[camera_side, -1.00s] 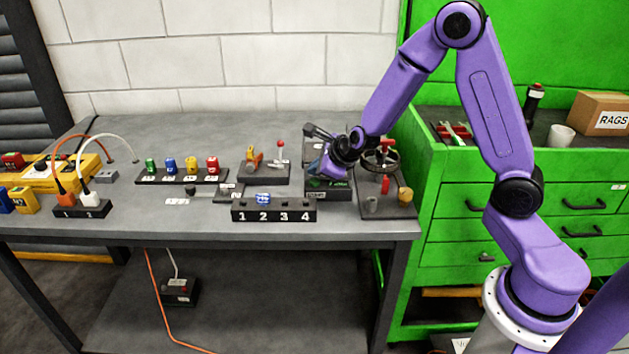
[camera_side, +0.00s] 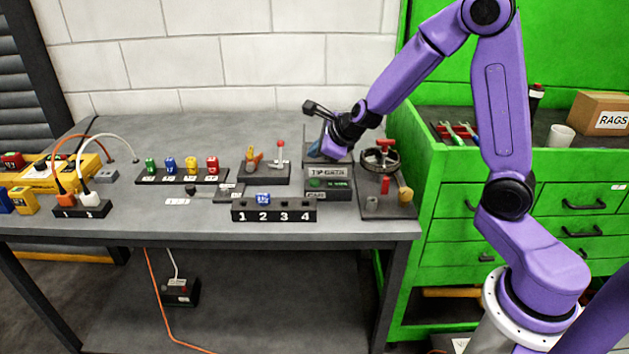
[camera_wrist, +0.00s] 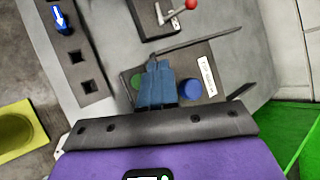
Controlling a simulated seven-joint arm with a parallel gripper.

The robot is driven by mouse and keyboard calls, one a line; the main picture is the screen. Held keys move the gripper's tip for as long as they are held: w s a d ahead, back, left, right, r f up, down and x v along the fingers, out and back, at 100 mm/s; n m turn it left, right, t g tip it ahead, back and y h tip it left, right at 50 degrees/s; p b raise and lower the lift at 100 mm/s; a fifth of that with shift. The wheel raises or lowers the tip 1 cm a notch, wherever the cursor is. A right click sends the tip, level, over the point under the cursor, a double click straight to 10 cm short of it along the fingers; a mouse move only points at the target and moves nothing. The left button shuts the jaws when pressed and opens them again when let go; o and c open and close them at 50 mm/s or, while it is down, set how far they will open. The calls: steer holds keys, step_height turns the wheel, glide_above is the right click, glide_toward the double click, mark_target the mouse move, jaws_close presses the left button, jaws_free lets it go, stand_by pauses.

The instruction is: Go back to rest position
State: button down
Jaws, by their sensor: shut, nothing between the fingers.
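My gripper (camera_side: 316,150) hangs in the air above and behind the black button box (camera_side: 328,188), apart from it. Its blue fingers (camera_wrist: 157,82) are together and empty in the wrist view. The box's top label and a green button (camera_side: 338,184) show in the side view. In the wrist view a green disc (camera_wrist: 138,81) and a blue disc (camera_wrist: 190,89) flank the fingers, which hide part of the panel behind. My purple arm reaches in from the right, bent high at the elbow.
A numbered block (camera_side: 273,215) holds a blue piece (camera_side: 263,199). A rack of coloured pieces (camera_side: 182,179), a red-knobbed lever (camera_side: 280,145), a handwheel board (camera_side: 388,205) and a yellow unit (camera_side: 55,172) stand on the bench. A green cabinet (camera_side: 470,220) is at right; space above the bench is free.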

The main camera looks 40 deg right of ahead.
stand_by(0.4)
steer(key=s+a+r+n+g+y, duration=0.1)
steer(key=s+a+n+g+y, duration=0.15)
steer(key=s+a+n, duration=0.6)
steer(key=s+a+r+n+g+y, duration=0.1)
steer(key=s+a+n+g+y, duration=0.15)
steer(key=s+a+n, duration=0.6)
steer(key=s+d+n+g+h, duration=0.2)
steer(key=s+d+n, duration=0.3)
steer(key=s+n, duration=0.4)
steer(key=s+d+n+g+h, duration=0.2)
steer(key=s+d+n, duration=0.2)
steer(key=s+n, duration=0.6)
steer(key=n, duration=0.4)
steer(key=shift+s+d+r, duration=0.2)
steer(key=shift+d, duration=0.2)
